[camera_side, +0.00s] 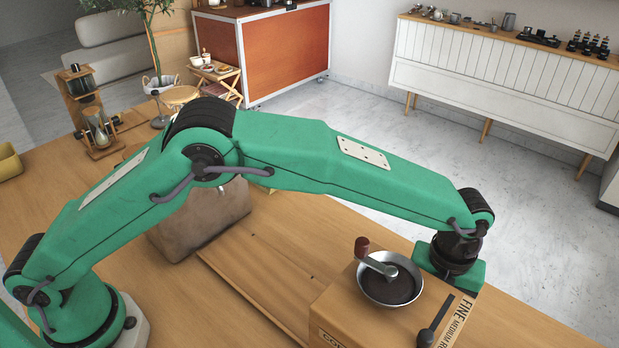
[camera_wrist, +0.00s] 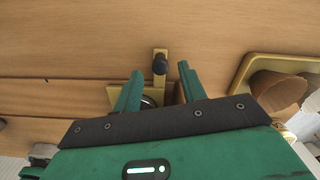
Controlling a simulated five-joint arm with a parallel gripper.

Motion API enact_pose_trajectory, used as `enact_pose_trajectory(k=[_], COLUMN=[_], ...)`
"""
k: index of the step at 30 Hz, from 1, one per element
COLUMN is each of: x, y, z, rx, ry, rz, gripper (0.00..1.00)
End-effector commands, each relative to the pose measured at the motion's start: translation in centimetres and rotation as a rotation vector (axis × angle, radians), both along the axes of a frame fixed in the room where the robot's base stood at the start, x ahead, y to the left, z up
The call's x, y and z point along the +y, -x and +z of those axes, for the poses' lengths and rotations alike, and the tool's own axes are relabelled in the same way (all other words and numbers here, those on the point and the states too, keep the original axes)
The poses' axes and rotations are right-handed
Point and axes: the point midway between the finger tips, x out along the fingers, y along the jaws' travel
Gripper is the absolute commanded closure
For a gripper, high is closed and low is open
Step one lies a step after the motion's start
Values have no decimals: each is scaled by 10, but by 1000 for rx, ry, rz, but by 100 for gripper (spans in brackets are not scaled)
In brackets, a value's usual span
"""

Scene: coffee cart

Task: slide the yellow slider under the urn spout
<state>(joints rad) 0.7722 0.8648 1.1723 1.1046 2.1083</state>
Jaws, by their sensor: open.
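The yellow slider (camera_wrist: 158,53) shows in the wrist view as a narrow yellow strip with an upright black knob (camera_wrist: 160,64). A wider yellow plate (camera_wrist: 116,95) lies below it, partly behind my fingers, with part of a round dark-and-silver thing on it. My gripper (camera_wrist: 160,70) is open, its two green fingers apart. The knob appears between the fingertips in the picture; I cannot tell the height gap, and no contact shows. In the side view the fingers and slider are hidden behind the grinder box. I cannot make out the urn or its spout in either view.
The grinder box (camera_side: 345,305) with a metal bowl and crank (camera_side: 390,280) stands close to my wrist. A brown bag (camera_side: 200,222) stands beside my arm. In the wrist view, a yellow-rimmed tray (camera_wrist: 243,72) with brown pieces lies at right. Bare wood lies above the slider.

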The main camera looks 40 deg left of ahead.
Motion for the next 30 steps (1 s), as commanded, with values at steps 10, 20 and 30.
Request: enact_pose_trajectory(k=[10, 20, 30], x=[0, 0, 0], y=[0, 0, 0], z=[-31, -34, -33], rx=[1, 0, 0], ry=[-1, 0, 0], rz=[0, 0, 0], gripper=[59, 59, 100])
